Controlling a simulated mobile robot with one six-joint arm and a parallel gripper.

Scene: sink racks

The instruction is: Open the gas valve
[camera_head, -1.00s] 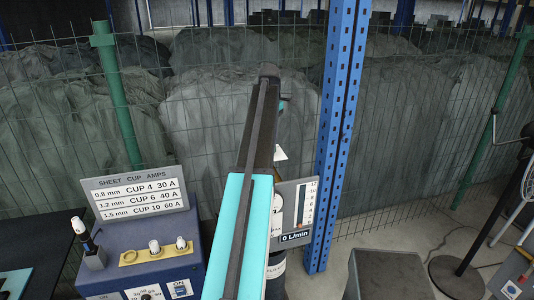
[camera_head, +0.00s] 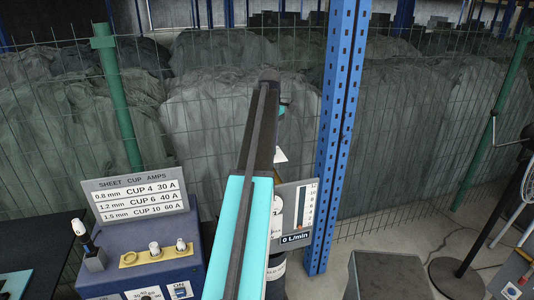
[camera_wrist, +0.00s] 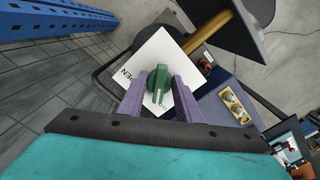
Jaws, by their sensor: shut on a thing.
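In the wrist view a green valve knob (camera_wrist: 160,80) with a pale mark sits in front of a white card (camera_wrist: 160,55), on which part of the word OPEN can be read. My gripper (camera_wrist: 160,92) has its two purple-grey fingers on either side of the knob and is shut on it. In the head view my arm hides the knob and the fingers. A flow gauge (camera_head: 297,210) beside the arm has a display that reads 0 L/min. Part of a gas cylinder (camera_head: 275,276) shows below it.
A blue welding machine (camera_head: 130,262) with a SHEET CUP AMPS sign (camera_head: 136,195) stands left of my arm. A blue perforated post (camera_head: 338,130) rises just to the right, before a wire fence. A dark box (camera_head: 388,277) stands at lower right, near a round stand base (camera_head: 456,277).

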